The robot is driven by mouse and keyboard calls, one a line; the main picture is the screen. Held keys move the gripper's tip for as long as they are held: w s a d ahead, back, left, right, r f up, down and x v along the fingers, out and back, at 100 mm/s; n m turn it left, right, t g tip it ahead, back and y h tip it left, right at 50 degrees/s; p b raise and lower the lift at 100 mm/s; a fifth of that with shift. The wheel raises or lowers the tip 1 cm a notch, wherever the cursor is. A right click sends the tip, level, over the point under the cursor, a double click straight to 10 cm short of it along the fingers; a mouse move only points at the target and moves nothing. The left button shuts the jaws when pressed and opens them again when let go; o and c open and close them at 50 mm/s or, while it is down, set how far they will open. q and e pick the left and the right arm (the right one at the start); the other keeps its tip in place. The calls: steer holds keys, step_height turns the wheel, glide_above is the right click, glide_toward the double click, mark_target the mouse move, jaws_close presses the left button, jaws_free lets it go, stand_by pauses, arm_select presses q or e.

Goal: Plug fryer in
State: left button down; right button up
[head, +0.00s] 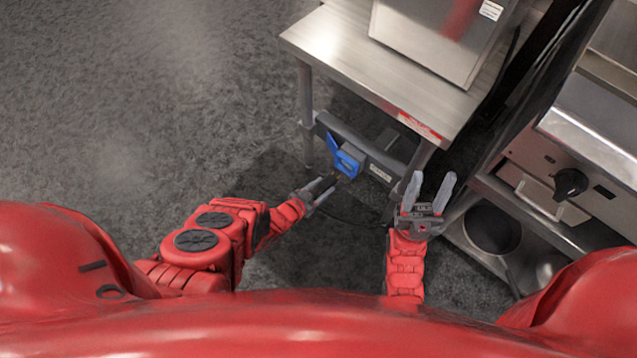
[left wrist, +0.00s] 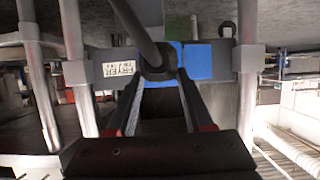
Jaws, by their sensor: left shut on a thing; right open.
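A blue socket (head: 348,162) with a raised flap is mounted on the grey rail under the steel table in the head view. Its blue face (left wrist: 198,62) also shows in the left wrist view. My left gripper (head: 322,187) is just in front of the socket. It is shut on a dark round plug (left wrist: 155,68) with a thick dark cable rising from it. The plug overlaps the blue face in the wrist view; I cannot tell whether it touches or is inserted. My right gripper (head: 428,188) is open and empty, right of the socket near a table leg.
The steel table (head: 340,50) carries a boxy steel appliance (head: 440,35). At the right stands a steel unit with a black knob (head: 570,183); I cannot tell which is the fryer. Table legs (head: 306,95) flank the socket. The grey floor at left is clear.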

arm_select(q)
steer(key=shift+w+d+b, duration=0.4)
steer(key=shift+w+d, duration=0.15)
steer(key=shift+w+d+b, duration=0.4)
steer(key=shift+w+d, duration=0.1)
steer(key=shift+w, duration=0.2)
steer(key=shift+w+d+b, duration=0.35)
steer(key=shift+w+d, duration=0.15)
steer(key=shift+w, duration=0.2)
steer(key=shift+w+r, duration=0.1)
steer(key=shift+w+d+b, duration=0.5)
steer(key=shift+w+d, duration=0.2)
steer(key=shift+w, duration=0.25)
stand_by(0.5)
steer(key=shift+s+a, duration=0.1)
steer(key=shift+s, duration=0.05)
stand_by(0.5)
steer(key=shift+s+a+p, duration=0.75)
steer(key=shift+s+p, duration=0.1)
steer(key=shift+s, duration=0.25)
stand_by(1.1)
steer(key=shift+w+d+b, duration=0.65)
steer(key=shift+w+d, duration=0.15)
steer(key=shift+w, duration=0.35)
stand_by(0.5)
